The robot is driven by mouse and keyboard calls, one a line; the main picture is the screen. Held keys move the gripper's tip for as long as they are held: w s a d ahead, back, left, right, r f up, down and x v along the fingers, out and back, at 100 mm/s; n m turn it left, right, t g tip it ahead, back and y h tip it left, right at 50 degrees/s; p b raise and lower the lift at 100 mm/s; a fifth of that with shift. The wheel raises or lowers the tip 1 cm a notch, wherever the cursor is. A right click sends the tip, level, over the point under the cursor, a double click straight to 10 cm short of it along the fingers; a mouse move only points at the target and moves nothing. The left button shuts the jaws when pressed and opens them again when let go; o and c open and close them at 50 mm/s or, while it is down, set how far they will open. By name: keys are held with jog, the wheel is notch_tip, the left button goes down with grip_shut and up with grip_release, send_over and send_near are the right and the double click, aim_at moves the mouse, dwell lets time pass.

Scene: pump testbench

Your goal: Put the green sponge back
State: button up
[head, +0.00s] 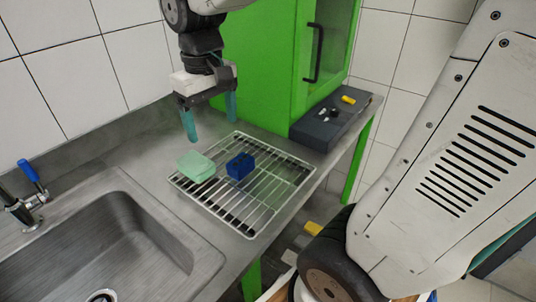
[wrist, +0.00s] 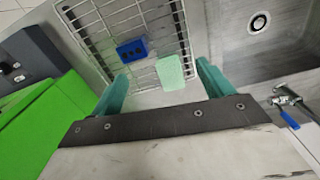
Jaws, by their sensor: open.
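The light green sponge (head: 196,166) lies at the left edge of the wire rack (head: 251,220) on the steel counter, and it also shows in the wrist view (wrist: 171,72). My gripper (head: 210,120) is open and empty, with its teal fingers pointing down above the counter behind the sponge. In the wrist view my gripper's two fingers (wrist: 160,82) stand apart, with the sponge showing beyond and between them, nearer the right finger. Nothing touches the fingers.
A blue block (head: 240,166) lies on the rack just right of the sponge. A sink (head: 95,250) with a blue-handled tap (head: 30,180) is at the left. A green cabinet (head: 265,60) and a dark control box (head: 330,122) stand at the back right.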

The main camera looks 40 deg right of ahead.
jog(key=s+d+f+m+t, duration=0.1)
jog(key=s, duration=1.4)
jog(key=shift+s+d, duration=0.2)
jog(key=shift+s, duration=0.2)
